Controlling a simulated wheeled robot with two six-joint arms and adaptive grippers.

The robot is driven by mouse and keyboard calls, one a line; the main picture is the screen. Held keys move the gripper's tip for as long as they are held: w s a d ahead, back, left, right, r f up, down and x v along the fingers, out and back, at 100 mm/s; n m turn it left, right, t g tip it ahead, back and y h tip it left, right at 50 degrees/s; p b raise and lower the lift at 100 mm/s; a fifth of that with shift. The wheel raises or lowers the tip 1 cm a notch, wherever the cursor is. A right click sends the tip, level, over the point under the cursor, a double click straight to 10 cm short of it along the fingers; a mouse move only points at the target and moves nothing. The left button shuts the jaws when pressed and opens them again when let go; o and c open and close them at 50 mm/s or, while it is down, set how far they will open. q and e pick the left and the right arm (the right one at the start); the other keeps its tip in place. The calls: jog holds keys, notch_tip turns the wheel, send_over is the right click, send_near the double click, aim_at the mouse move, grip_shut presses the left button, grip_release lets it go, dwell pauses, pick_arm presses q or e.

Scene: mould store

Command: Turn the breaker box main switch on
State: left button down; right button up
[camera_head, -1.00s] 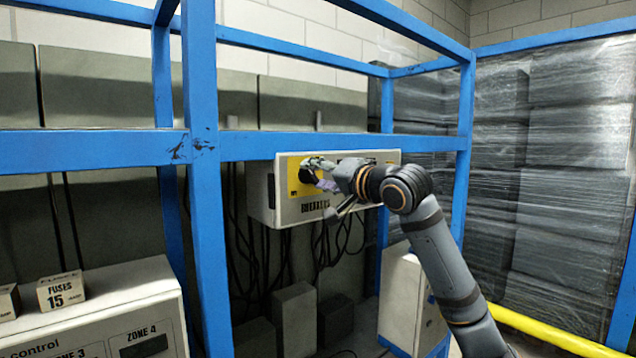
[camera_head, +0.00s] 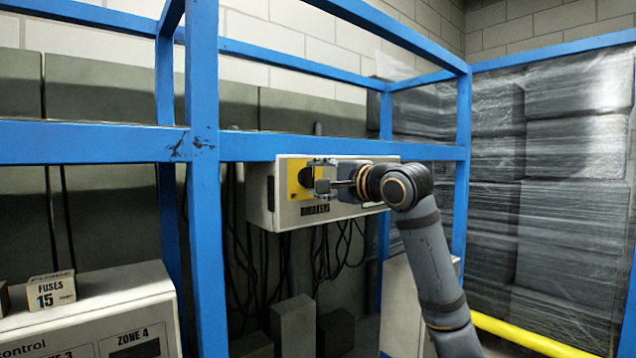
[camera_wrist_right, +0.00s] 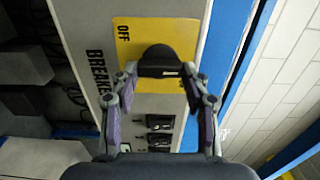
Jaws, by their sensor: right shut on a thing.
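The word OFF shows on the yellow plate (camera_wrist_right: 135,50) beside the knob; no ON label is readable. My left gripper is not in view.
A blue frame (camera_head: 203,240) crosses in front, with a horizontal bar (camera_head: 90,146) just above the breaker box. A control cabinet (camera_head: 110,305) with a FUSES box (camera_head: 52,290) stands at lower left. Dark cables hang below the box. Wrapped stacks (camera_head: 570,200) fill the right.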

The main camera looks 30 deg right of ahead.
dwell(0.5)
jog(key=o, duration=1.2)
jog(key=shift+d, duration=0.1)
jog(key=shift+c, duration=0.2)
jog(key=s, duration=0.7)
jog(key=shift+s+d, duration=0.2)
jog(key=shift+s, duration=0.05)
